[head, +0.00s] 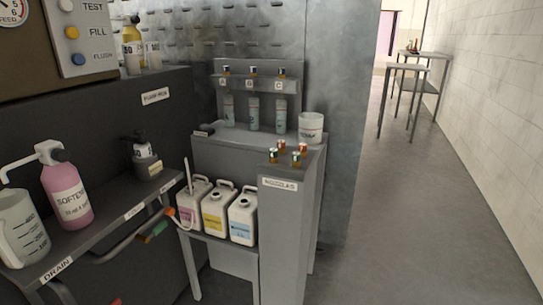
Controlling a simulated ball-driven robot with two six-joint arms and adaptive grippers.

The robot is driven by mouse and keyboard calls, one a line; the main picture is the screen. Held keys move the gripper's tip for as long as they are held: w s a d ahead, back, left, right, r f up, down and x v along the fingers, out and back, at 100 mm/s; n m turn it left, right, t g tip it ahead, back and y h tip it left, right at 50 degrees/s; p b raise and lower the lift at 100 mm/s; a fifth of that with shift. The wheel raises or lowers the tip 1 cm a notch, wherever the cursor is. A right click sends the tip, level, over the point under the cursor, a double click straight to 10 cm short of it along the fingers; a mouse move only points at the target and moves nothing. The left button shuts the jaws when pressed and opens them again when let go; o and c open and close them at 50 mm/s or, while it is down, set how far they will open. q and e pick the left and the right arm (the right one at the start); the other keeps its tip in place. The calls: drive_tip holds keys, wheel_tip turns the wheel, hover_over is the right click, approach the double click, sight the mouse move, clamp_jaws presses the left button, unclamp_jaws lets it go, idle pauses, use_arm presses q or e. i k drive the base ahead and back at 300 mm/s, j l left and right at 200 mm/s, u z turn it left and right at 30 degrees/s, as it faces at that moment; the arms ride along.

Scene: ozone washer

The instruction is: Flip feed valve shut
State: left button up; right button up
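A grey pipe or bar (118,247) runs under the front edge of the left shelf. A green handle (154,232) and an orange-red tip (170,212) show at its right end. Small labels lie along the shelf edge; one reads DRAIN (57,270) and the others are too small to read surely. I cannot tell which part is the feed valve or whether it is open or shut. A dial gauge (13,12) marked FEED is cut off at the top left corner. Neither of my grippers is in view.
A pink pump bottle (67,190) and a clear measuring jug (22,228) stand on the left shelf (105,217). Several white jugs (242,218) stand on a low stand right of the handles. The floor (420,220) at right is clear, with a metal table (407,70) far back.

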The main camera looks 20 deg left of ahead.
sight(164, 225)
drive_tip(key=u, duration=1.4)
drive_tip(key=i+l, duration=0.1)
drive_tip(key=l, duration=0.95)
drive_tip(key=i+l, duration=0.15)
drive_tip(key=l, duration=0.35)
drive_tip(key=i+l, duration=0.1)
drive_tip(key=l, duration=0.45)
